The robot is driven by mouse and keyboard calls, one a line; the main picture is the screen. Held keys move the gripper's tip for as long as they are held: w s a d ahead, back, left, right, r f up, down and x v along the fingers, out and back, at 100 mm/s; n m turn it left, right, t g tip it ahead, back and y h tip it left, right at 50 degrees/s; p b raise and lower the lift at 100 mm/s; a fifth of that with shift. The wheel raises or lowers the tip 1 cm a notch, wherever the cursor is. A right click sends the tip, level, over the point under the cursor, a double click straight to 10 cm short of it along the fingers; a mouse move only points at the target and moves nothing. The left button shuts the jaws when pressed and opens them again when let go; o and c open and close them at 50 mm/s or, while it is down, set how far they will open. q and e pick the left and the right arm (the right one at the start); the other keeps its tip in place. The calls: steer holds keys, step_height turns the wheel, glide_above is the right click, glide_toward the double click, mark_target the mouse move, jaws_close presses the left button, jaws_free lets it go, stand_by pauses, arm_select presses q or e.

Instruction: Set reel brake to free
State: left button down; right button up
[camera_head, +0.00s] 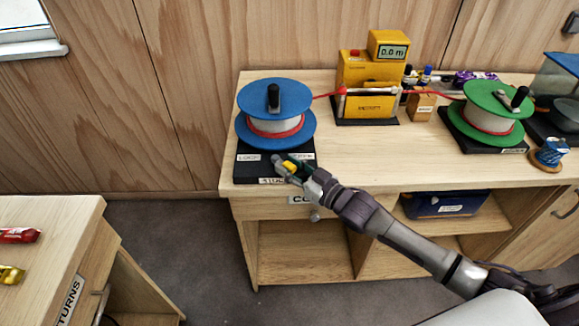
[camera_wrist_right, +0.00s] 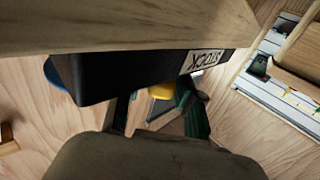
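The blue reel (camera_head: 275,105) with white core and red cord stands on a black base (camera_head: 250,173) at the counter's left end. The base has a LOCK label (camera_head: 248,157) on the left and another, partly hidden label (camera_head: 303,155) on the right. A yellow part (camera_head: 290,167), apparently the brake lever's grip, shows at my right gripper (camera_head: 288,172), at the base's front. In the right wrist view my right gripper (camera_wrist_right: 160,108) has its fingers apart, with the yellow part (camera_wrist_right: 162,92) between them; contact cannot be told. My left gripper is out of view.
A yellow meter (camera_head: 370,75) reading 0.0 m stands beside the reel, red cord running through towards a green reel (camera_head: 490,108). A blue spool (camera_head: 550,152) sits at the right. The counter (camera_head: 400,165) is bare in its middle front. A second table (camera_head: 50,225) stands at lower left.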

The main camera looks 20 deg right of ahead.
steer(key=shift+o, duration=0.6)
steer(key=shift+s+d, duration=0.15)
steer(key=shift+s, duration=0.1)
steer(key=v, duration=1.1)
steer(key=shift+s, duration=0.25)
steer(key=shift+d, duration=0.1)
